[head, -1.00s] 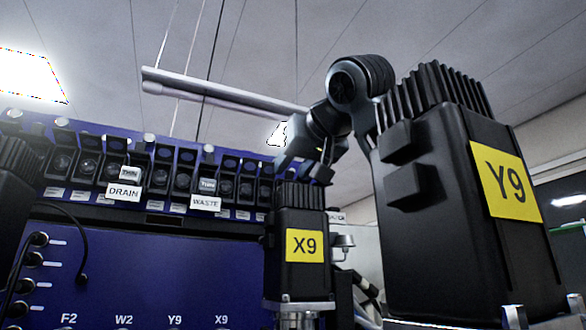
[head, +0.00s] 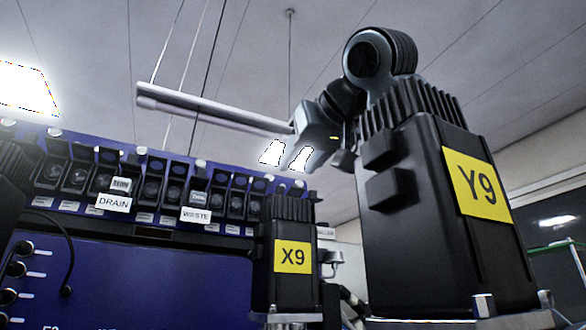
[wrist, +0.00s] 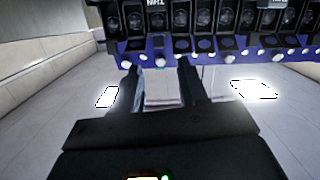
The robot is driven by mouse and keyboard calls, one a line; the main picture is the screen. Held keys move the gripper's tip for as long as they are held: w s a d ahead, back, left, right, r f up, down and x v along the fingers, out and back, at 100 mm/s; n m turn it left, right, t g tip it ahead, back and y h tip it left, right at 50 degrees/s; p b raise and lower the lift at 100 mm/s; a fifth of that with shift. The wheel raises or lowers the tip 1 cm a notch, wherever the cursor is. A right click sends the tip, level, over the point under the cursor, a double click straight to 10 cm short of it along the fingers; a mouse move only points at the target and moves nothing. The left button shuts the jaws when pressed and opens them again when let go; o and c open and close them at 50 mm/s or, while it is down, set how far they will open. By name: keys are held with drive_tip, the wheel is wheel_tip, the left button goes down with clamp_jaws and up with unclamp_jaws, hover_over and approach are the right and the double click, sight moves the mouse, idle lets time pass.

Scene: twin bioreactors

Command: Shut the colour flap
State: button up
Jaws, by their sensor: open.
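A row of black flap units (head: 152,185) runs along the top of the blue panel (head: 100,270) in the head view. Small tags sit below them, and larger tags read DRAIN (head: 113,203) and WASTE (head: 196,215). I cannot tell which unit carries the colour flap. In the wrist view the same row (wrist: 200,18) shows upside down across the top. My gripper (wrist: 160,72) is open and empty there, its two dark fingers apart and pointing at the row's edge. In the head view my wrist (head: 318,125) is near the row's right end, and its fingertips cannot be made out.
A black motor block marked X9 (head: 291,258) stands before the row's right end, hiding part of it. A larger block marked Y9 (head: 480,184) stands close at right. Cables hang at left (head: 68,262).

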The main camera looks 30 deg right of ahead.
sight(280, 191)
drive_tip(key=shift+w+d+f+n+g+p, duration=0.1)
drive_tip(key=shift+w+n+g+p, duration=0.8)
drive_tip(key=shift+n, duration=4.85)
drive_tip(key=shift+w+a+f+n+g+p, duration=0.1)
drive_tip(key=shift+w+n+p, duration=1.6)
drive_tip(key=shift+n, duration=4.1)
drive_tip(key=shift+w+d+f+n+g+p, duration=0.1)
drive_tip(key=shift+w+n+g+p, duration=0.75)
drive_tip(key=shift+n, duration=4.9)
drive_tip(key=shift+w+t+p, duration=0.35)
drive_tip(key=shift+w+t, duration=0.1)
drive_tip(key=shift+w, duration=0.05)
drive_tip(key=c, duration=0.7)
